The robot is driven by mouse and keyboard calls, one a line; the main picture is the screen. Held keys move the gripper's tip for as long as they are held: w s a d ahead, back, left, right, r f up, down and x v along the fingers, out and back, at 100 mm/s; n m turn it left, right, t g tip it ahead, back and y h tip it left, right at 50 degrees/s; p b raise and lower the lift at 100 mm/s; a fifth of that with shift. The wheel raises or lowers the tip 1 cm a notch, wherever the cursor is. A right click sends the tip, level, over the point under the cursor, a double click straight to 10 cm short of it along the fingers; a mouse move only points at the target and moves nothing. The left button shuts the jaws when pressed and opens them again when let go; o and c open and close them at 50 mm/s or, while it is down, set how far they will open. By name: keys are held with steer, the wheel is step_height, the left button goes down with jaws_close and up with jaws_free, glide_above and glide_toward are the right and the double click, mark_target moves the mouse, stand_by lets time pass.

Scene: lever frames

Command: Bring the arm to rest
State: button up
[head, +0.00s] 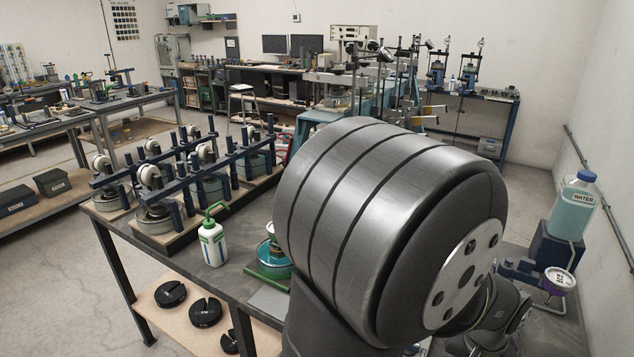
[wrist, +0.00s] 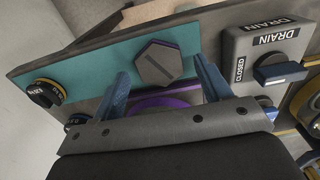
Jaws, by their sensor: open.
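My gripper (wrist: 161,68) shows in the wrist view as two blue fingers set apart, with nothing held between them. Beyond and between the fingertips is a grey hexagonal knob (wrist: 159,63) with a slot line, on a teal panel (wrist: 108,70). I cannot tell whether the fingers touch it. A purple curved part (wrist: 170,102) shows behind the fingers, partly hidden. In the head view my own large grey arm link fills the middle and right, and my gripper is hidden there.
A drain box (wrist: 268,50) marked CLOSED, with a dark lever, stands right of the fingers; a black-and-yellow knob (wrist: 46,92) is at left. In the head view a white bottle (head: 212,243), a rack of blue-post devices (head: 205,180) and a water bottle (head: 573,207) stand around my arm.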

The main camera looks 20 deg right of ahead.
steer(key=shift+d, duration=0.1)
steer(key=shift+r, duration=3.1)
